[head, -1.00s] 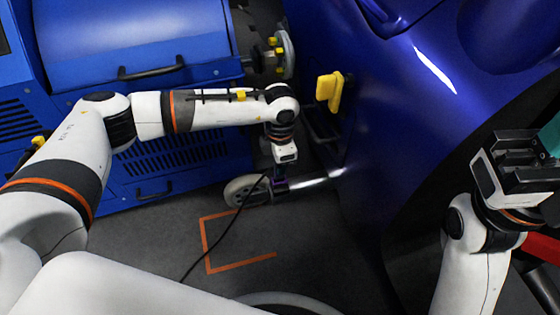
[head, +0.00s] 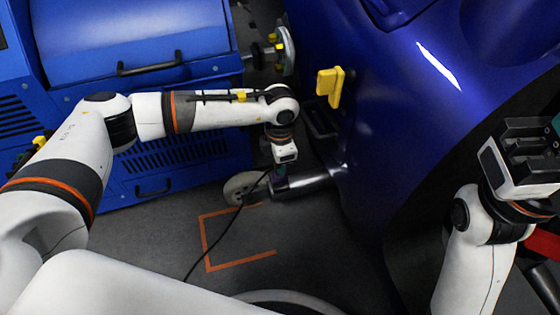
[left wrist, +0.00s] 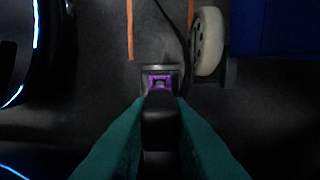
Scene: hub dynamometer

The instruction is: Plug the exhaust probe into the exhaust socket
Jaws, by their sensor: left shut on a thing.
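My left gripper (head: 281,177) hangs low beside the blue car's lower side, next to a pale wheel. In the left wrist view its teal fingers are shut on a dark block, the exhaust probe (left wrist: 162,120), with a purple part at its far end. A black cable runs from there down to the floor in the head view. A grey metal tube (head: 312,184) lies between the gripper and the car body. I cannot tell where probe and exhaust socket meet; the socket's mouth is hidden. My right gripper (head: 528,150) is at the right edge, its fingertips partly cut off.
A blue machine (head: 140,40) with black handles stands at the left. A pale wheel (head: 240,187) sits close left of my left gripper. The car (head: 420,110) fills the right, with a yellow part (head: 330,86) on its side. Orange lines mark clear floor.

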